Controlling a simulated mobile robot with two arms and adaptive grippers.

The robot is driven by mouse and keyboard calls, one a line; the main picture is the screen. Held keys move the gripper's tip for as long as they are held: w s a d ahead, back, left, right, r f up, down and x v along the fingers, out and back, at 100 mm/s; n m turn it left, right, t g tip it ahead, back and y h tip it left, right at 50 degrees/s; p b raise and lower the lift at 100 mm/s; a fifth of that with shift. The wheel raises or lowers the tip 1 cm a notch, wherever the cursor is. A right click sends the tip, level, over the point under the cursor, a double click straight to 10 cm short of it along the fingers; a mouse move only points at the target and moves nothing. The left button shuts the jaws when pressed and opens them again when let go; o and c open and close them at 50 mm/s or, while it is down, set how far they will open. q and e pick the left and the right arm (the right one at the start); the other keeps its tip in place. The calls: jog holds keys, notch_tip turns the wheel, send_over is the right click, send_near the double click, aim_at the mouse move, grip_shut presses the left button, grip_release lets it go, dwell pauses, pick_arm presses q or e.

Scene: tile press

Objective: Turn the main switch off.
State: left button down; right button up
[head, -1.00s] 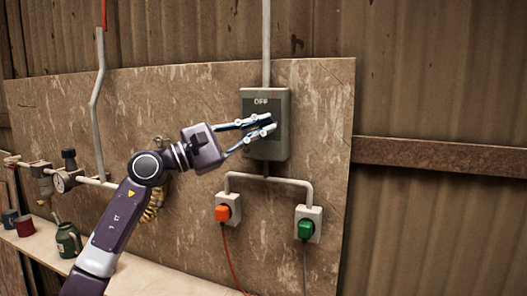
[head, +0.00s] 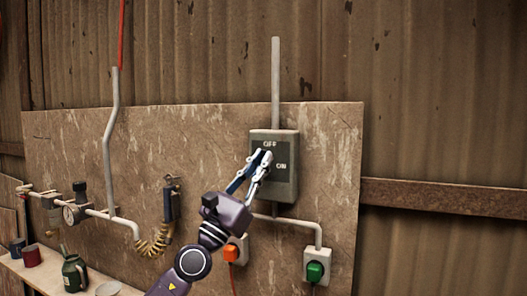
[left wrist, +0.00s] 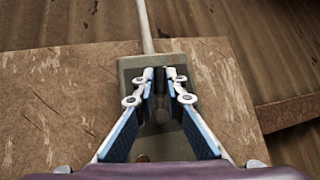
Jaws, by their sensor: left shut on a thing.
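The main switch is a grey box (head: 287,188) on the wall board, with OFF at the top of its face and ON at the right. It also shows in the left wrist view (left wrist: 127,72). My left gripper (head: 262,158) is at its face, pointing up toward OFF. In the left wrist view, the fingertips (left wrist: 160,76) are shut on the dark switch handle (left wrist: 161,84), above a round grey hub (left wrist: 162,116). In the head view the fingers hide most of the handle. My right gripper is not in view.
A conduit (head: 276,80) runs up from the box; pipes lead below to an orange plug (head: 231,253) and a green plug (head: 314,271). The board's right side is clear.

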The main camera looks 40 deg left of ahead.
pick_arm(q)
jog(key=shift+a+f+n+t+y+p, duration=0.15)
jog(key=shift+n+y+p, duration=0.3)
jog(key=shift+n+y, duration=0.55)
jog(key=shift+a+r+n+t+y+p, duration=0.15)
jog(key=shift+n+y+p, duration=0.25)
jog(key=shift+n+y, duration=0.55)
jog(key=shift+d+f, duration=0.1)
jog(key=shift+f, duration=0.05)
jog(key=c, duration=2)
grip_release()
jog(key=shift+s, duration=0.1)
jog(key=v, duration=1.2)
jog(key=shift+n, duration=0.35)
